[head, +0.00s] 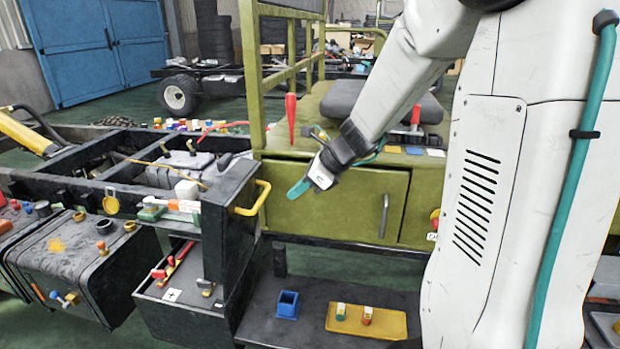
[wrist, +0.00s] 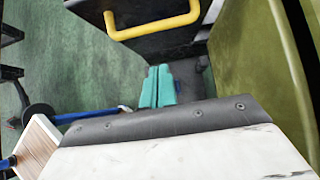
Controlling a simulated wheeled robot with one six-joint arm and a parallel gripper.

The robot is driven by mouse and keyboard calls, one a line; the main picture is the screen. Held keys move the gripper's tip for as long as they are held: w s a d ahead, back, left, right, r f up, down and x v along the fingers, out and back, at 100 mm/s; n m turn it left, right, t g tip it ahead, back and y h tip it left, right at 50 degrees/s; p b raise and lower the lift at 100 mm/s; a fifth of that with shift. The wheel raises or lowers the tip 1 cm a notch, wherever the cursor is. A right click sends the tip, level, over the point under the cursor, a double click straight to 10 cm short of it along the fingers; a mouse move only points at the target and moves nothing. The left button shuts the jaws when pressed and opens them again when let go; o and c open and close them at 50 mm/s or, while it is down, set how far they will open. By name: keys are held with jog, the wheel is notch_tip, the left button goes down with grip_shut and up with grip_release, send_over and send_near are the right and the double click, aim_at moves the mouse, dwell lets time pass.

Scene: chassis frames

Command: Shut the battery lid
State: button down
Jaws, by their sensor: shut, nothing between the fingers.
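The battery lid (head: 228,225) is a dark panel standing upright, raised at the right side of the open black battery box (head: 165,305). A yellow handle (head: 252,198) sticks out from its right face. Red terminals and a white plus mark show inside the box. The lid and the yellow handle (wrist: 150,24) also show at the top of the wrist view. My gripper (head: 298,189) has teal fingers, shut and empty, just right of the handle and apart from it in the head view. The fingers (wrist: 157,87) point toward the lid in the wrist view.
An olive cabinet (head: 340,200) stands close behind my gripper. A black tank (head: 75,260) lies left of the box.

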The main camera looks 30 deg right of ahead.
jog(key=w+a, duration=0.1)
jog(key=w+a+f, duration=0.1)
jog(key=w+a, duration=0.2)
jog(key=shift+f, duration=0.4)
